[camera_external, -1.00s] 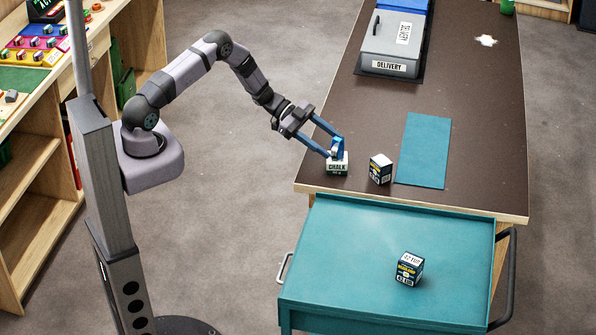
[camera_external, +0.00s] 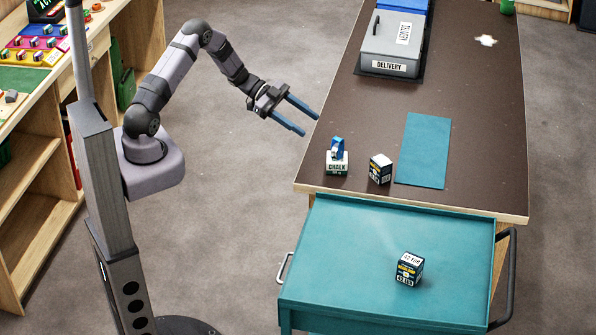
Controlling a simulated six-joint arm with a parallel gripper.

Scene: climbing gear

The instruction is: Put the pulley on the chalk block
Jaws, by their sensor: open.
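The chalk block (camera_external: 337,168) is a small white block with a green label, standing near the front left corner of the brown table. The blue pulley (camera_external: 337,148) rests on top of it. My gripper (camera_external: 310,124) is open and empty, up and to the left of the pulley and apart from it, by the table's left edge.
A dark box with a white top (camera_external: 380,169) stands just right of the chalk block. A teal mat (camera_external: 424,150) lies further right. A grey delivery box (camera_external: 392,45) stands at the back. A teal cart (camera_external: 330,250) in front carries another small box (camera_external: 409,269).

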